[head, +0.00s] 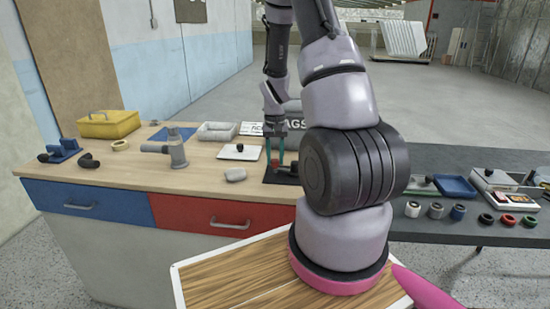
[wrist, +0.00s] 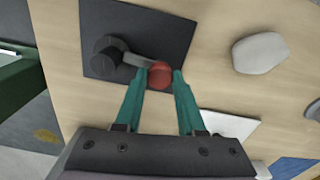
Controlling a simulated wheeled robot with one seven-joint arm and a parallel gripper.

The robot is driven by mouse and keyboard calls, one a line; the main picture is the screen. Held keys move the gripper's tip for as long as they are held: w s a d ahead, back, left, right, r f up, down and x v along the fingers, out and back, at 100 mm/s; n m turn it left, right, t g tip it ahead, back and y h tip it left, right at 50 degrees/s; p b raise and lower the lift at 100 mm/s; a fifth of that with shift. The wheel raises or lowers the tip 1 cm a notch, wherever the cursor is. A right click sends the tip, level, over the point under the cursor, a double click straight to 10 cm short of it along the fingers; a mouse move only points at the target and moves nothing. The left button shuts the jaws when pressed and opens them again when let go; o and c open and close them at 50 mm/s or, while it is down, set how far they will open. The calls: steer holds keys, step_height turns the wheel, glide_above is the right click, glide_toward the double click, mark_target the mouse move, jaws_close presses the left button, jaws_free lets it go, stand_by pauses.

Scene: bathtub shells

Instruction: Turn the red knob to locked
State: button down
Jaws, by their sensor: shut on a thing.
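The red knob (wrist: 160,76) is a ball at the end of a short grey lever (wrist: 138,60). The lever runs from a dark round pivot (wrist: 108,58) on a black base plate (wrist: 168,28). My gripper (wrist: 162,73) has its two teal fingers on either side of the red knob and is shut on it. In the head view my gripper (head: 275,158) points down at the same plate, and the red knob (head: 275,163) shows only slightly between the fingers. My arm hides the plate's right part there. No locked marking is readable.
A pale rounded block (wrist: 260,53) lies beside the plate. A white board with a dark knob (head: 239,152), a grey upright fitting (head: 177,150) and a yellow box (head: 108,124) stand on the wooden counter (head: 140,174). A dark table (head: 430,236) with several rings is at right.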

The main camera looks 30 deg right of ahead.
mark_target(275, 160)
steer(key=shift+n, duration=0.6)
steer(key=c, duration=0.5)
jaws_free()
step_height(275, 160, up, 11)
steer(key=shift+f, duration=0.1)
stand_by(0.4)
